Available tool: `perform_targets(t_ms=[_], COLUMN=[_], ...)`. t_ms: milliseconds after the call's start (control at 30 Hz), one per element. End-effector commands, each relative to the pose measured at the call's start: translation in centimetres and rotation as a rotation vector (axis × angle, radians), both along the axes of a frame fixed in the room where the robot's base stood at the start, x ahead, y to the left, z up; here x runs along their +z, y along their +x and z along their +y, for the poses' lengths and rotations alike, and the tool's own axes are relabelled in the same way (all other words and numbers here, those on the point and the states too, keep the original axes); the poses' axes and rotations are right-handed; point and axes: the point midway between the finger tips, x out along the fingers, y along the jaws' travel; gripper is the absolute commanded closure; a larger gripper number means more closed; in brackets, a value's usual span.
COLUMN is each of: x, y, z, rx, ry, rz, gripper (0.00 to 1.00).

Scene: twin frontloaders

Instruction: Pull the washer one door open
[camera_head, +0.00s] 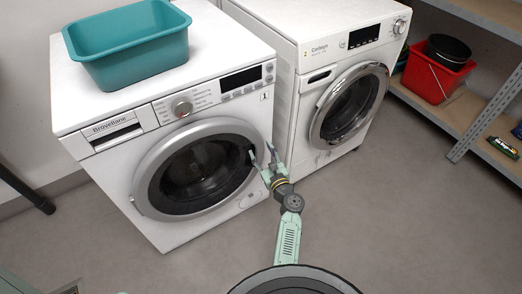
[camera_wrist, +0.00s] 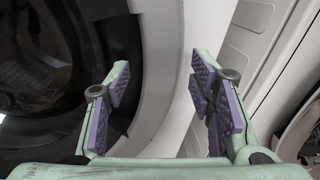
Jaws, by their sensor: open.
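The left washer (camera_head: 115,183), marked with a small 1 on its panel, is white with a round door (camera_head: 150,190). The door has a grey outer ring and a dark inner ring, and it looks shut. My gripper (camera_head: 261,153) is at the door's right edge, by a dark handle area. The left finger lies over the dark inner ring (camera_wrist: 108,35), and the right finger is over the white front. I cannot tell whether either finger touches the door.
A teal tub (camera_head: 130,70) stands on the left washer. A second white machine (camera_head: 300,125) with a chrome-ringed door (camera_head: 318,125) stands close at the right. A shelf (camera_head: 455,118) with a red bucket (camera_head: 428,82) is at far right. The grey floor in front is clear.

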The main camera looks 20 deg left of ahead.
Motion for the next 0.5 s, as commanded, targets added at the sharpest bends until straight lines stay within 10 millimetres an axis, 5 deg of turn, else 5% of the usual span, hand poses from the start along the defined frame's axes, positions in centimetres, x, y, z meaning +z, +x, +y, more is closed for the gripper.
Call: perform_targets(t_ms=[500], x=[-0.01], y=[0.77], z=[0.70], rx=[-0.001], ry=[-0.001], rz=[0.000], gripper=[0.57])
